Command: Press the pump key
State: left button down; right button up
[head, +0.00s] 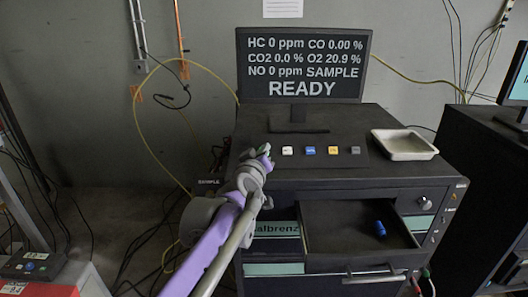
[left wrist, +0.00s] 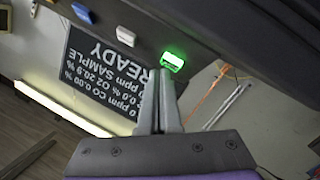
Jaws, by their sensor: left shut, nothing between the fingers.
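A row of small keys sits on top of the dark analyser cabinet: a white key (head: 287,151), a blue key (head: 310,151), an orange key (head: 333,150) and a grey key (head: 355,150). I cannot read which is marked pump. My left gripper (head: 267,150) is shut and empty, just left of the white key. In the left wrist view its fingertips (left wrist: 166,75) point at the glowing key, very close; I cannot tell if they touch.
A monitor (head: 305,65) behind the keys reads READY, with gas values and SAMPLE. A pale tray (head: 404,145) lies right of the keys. Below, an open drawer (head: 335,218) holds a blue object (head: 379,229). Cables hang at the left.

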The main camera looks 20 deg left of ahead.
pick_arm(q)
jog(key=shift+s+r, duration=0.15)
jog(key=s+d+r+b, duration=0.1)
jog(key=s+r, duration=0.2)
jog(key=r, duration=0.1)
jog(key=shift+s+r, duration=0.3)
jog(key=shift+s, duration=0.05)
dwell(0.8)
